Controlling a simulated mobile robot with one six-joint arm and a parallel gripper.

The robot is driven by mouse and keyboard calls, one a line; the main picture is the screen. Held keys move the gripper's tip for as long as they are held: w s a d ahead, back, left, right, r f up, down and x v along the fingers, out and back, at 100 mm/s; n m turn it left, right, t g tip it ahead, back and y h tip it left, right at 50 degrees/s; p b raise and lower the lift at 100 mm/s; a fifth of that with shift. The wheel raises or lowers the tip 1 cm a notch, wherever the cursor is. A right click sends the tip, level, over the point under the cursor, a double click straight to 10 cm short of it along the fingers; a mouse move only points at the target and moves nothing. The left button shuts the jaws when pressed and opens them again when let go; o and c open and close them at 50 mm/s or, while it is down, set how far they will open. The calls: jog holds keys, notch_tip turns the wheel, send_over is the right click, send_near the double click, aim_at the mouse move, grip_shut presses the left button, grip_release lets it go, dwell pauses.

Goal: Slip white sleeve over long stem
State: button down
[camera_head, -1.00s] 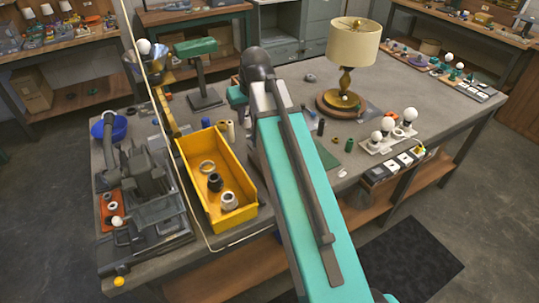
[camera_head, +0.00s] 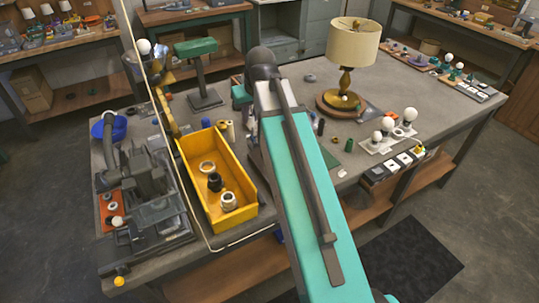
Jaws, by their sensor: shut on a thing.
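My gripper is not visible; my teal arm covers the middle of the view and hides what lies behind it. A small pale upright cylinder (camera_head: 230,130) stands just beyond the yellow bin, left of my arm; I cannot tell whether it is the white sleeve. A slanted brass-coloured rod (camera_head: 166,108) shows at the left of the bench and may be the long stem. No sleeve can be seen around it. What my gripper holds is hidden.
The yellow bin (camera_head: 187,163) holds a pale ring, a black cylinder and a whitish ring-shaped part. A shaded lamp (camera_head: 353,45) stands at the back right. Bulbs on a white base (camera_head: 375,148) sit near the right edge.

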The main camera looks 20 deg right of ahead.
jog(key=shift+s+d, duration=0.1)
jog(key=shift+d, duration=1.8)
dwell(1.2)
jog(key=shift+f, duration=0.15)
dwell(0.4)
jog(key=shift+f+b, duration=0.55)
jog(key=shift+f, duration=1.25)
jog(key=shift+f, duration=0.2)
jog(key=shift+f+b, duration=0.8)
jog(key=shift+f, duration=1.05)
jog(key=shift+f, duration=0.1)
jog(key=shift+f+b, duration=0.85)
jog(key=shift+f, duration=1.05)
